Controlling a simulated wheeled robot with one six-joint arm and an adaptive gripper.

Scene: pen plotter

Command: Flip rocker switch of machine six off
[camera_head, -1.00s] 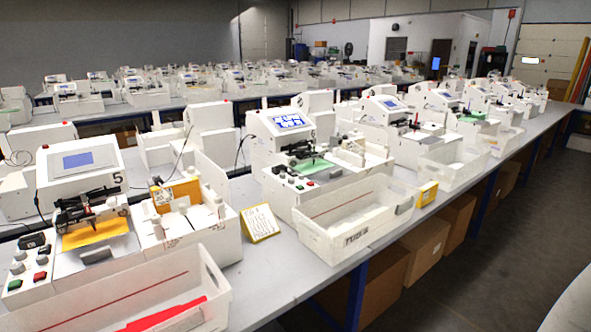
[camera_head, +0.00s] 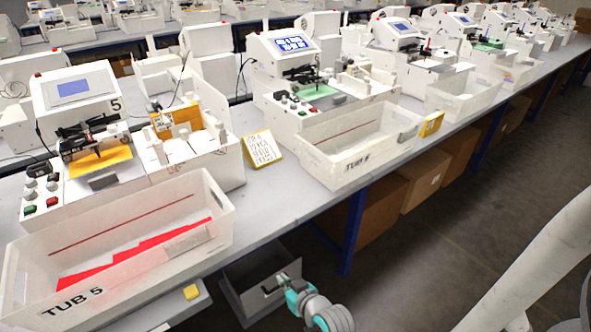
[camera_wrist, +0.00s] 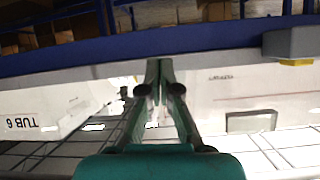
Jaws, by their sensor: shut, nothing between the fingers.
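Machine six (camera_head: 283,55) is the white plotter with a lit blue screen, behind the bin marked TUB 6 (camera_head: 352,163). Its front-left panel (camera_head: 284,107) carries small knobs and buttons. I cannot make out its rocker switch or that switch's position. My teal gripper (camera_head: 272,284) is low in front of the bench, below and apart from machine six. In the wrist view my gripper (camera_wrist: 159,68) is shut and empty, its fingertips together. The TUB 6 label (camera_wrist: 20,121) shows at the left there.
TUB 5 (camera_head: 120,250), holding red sheets, stands in front of machine five (camera_head: 75,95). A yellow sign (camera_head: 262,149) stands between the machines. A grey open box (camera_head: 262,275) lies under the bench near my gripper. Brown cartons (camera_head: 375,205) fill the under-bench space. The aisle floor at right is clear.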

